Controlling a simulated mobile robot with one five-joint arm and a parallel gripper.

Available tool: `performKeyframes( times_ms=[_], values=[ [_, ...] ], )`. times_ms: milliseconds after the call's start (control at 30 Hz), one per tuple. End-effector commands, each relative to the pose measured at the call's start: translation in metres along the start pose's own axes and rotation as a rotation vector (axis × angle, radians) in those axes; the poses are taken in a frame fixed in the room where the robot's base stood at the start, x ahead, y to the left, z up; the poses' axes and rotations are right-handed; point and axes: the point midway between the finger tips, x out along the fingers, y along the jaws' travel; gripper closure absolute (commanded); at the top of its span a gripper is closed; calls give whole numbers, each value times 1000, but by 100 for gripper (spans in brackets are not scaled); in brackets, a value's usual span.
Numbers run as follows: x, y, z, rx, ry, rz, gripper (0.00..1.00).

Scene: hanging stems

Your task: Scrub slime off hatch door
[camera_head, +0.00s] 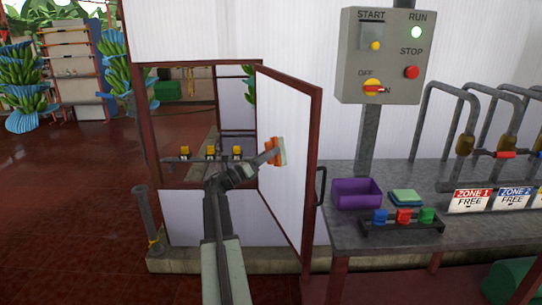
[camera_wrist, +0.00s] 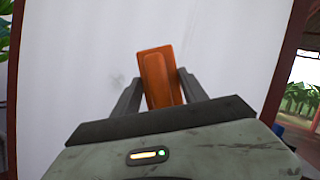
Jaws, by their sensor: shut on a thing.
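The hatch door (camera_head: 284,180) is a white panel in a dark red frame, standing open on its hatchway. In the wrist view the white door panel (camera_wrist: 230,50) fills most of the picture, with a faint grey smudge (camera_wrist: 117,80) left of the brush. My gripper (camera_head: 267,155) is shut on an orange scrub brush (camera_head: 271,152) and holds it at the door's inner face. In the wrist view my gripper (camera_wrist: 158,90) has a finger on each side of the orange brush (camera_wrist: 155,62). The brush's pale green bristle side (camera_head: 281,150) faces the door. Whether it touches the panel I cannot tell.
A metal bench (camera_head: 400,245) at right bears a purple bin (camera_head: 357,194), a green sponge-like block (camera_head: 405,197), coloured blocks in a rack and zone signs. A grey control box (camera_head: 383,55) stands above it. A short post (camera_head: 146,215) stands left of the hatchway. Open floor lies left.

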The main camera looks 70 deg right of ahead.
Motion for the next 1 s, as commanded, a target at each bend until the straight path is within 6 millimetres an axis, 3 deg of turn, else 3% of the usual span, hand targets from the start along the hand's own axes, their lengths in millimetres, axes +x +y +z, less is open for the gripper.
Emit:
performKeyframes(
  times_ms=[300, 567, 1000],
  values=[
    [4, 29, 14, 0, -1, 1, 82],
    [4, 33, 15, 0, -1, 0, 82],
    [12, 64, 28, 0, -1, 0, 82]
  ],
)
